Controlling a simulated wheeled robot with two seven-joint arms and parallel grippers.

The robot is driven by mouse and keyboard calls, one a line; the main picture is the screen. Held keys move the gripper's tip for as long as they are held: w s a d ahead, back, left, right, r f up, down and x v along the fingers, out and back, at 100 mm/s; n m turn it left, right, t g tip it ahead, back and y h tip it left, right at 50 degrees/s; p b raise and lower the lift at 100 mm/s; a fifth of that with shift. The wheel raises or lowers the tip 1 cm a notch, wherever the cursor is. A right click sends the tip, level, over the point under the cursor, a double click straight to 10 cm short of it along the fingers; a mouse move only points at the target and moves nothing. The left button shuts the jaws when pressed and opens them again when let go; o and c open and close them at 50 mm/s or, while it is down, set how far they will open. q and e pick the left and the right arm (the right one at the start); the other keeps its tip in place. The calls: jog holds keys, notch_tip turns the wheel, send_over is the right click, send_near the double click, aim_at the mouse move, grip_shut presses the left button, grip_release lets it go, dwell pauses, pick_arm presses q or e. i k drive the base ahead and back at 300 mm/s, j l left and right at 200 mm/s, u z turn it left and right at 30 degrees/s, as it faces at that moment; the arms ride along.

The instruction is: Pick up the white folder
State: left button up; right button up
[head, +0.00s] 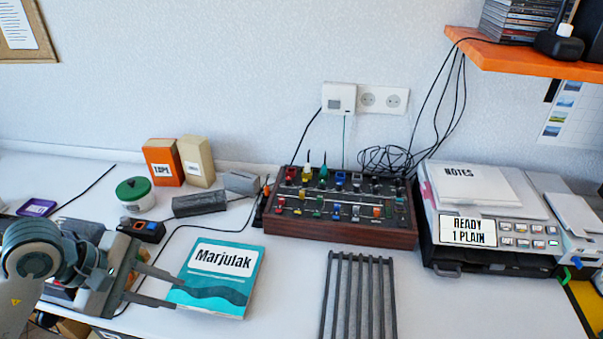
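A white, flat folder-like item marked "NOTES" (478,192) lies on top of the printer-like machine (520,240) at the right. No other white folder stands out. My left gripper (181,295) is at the lower left, far from it. Its two dark fingers are apart with nothing held between them. The fingertips overlap the left edge of a teal book labelled "Marjutak" (228,272); I cannot tell whether they touch it. My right gripper is not in view.
A control box (330,228) with coloured knobs stands mid-table, with a dark slatted rack (358,290) in front. An orange box (163,162), a beige box (197,160) and a green-lidded tub (136,195) stand back left. An orange shelf (520,60) overhangs upper right.

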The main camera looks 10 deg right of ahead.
aim_at(462, 183)
jog(key=z, duration=1.3)
